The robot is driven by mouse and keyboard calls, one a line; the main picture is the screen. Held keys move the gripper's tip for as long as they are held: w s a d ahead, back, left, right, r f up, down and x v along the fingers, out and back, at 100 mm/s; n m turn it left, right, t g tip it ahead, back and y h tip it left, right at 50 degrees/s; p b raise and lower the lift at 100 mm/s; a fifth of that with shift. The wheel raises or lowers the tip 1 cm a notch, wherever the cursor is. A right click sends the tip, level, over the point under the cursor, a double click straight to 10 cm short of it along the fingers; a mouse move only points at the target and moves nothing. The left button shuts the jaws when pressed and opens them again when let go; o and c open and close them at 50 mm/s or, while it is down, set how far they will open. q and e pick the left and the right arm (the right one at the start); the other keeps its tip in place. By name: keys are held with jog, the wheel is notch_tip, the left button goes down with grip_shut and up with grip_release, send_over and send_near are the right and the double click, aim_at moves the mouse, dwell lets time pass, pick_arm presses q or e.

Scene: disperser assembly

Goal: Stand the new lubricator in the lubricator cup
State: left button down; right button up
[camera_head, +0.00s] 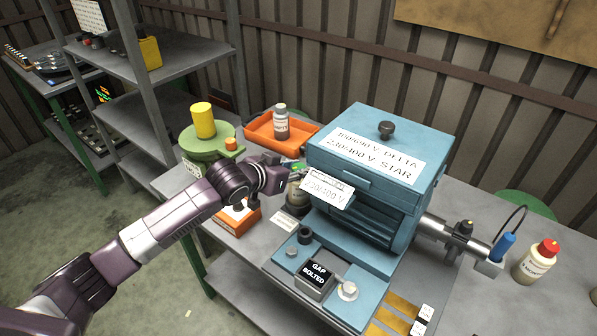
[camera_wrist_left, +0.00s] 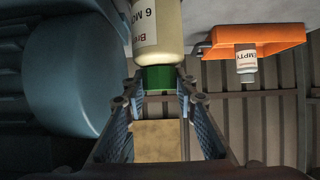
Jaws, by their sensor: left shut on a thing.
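The new lubricator is a cream cylinder (camera_wrist_left: 157,35) with a printed label and a green end (camera_wrist_left: 157,79) in the left wrist view. My left gripper (camera_wrist_left: 158,100) is shut on its green end. In the head view my left gripper (camera_head: 292,174) is beside the blue motor housing, near a hanging white voltage tag. A rounded grey-olive body (camera_head: 297,198) shows just below the gripper; I cannot tell whether this is the lubricator cup. The lubricator's lower end and its contact with any cup are hidden. My right gripper is not in view.
An orange tray (camera_head: 256,138) behind the gripper holds a bottle (camera_head: 281,124) marked EMPTY. A green stand with a yellow cylinder (camera_head: 203,120) is left of it. The blue motor (camera_head: 350,185) blocks the right side. A red-capped bottle (camera_head: 535,262) stands far right.

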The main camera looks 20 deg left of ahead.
pick_arm(q)
jog(key=shift+w+f, duration=0.1)
jog(key=shift+f, duration=0.55)
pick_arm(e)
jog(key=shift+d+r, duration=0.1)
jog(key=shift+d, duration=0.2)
pick_arm(q)
jog(key=shift+f, duration=0.1)
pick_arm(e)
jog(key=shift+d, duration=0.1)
pick_arm(q)
jog(key=c, duration=1.5)
grip_release()
jog(key=shift+f, duration=0.1)
jog(key=shift+c, duration=0.2)
jog(key=b+v, duration=0.1)
jog(key=v, duration=1.1)
jog(key=shift+b, duration=0.3)
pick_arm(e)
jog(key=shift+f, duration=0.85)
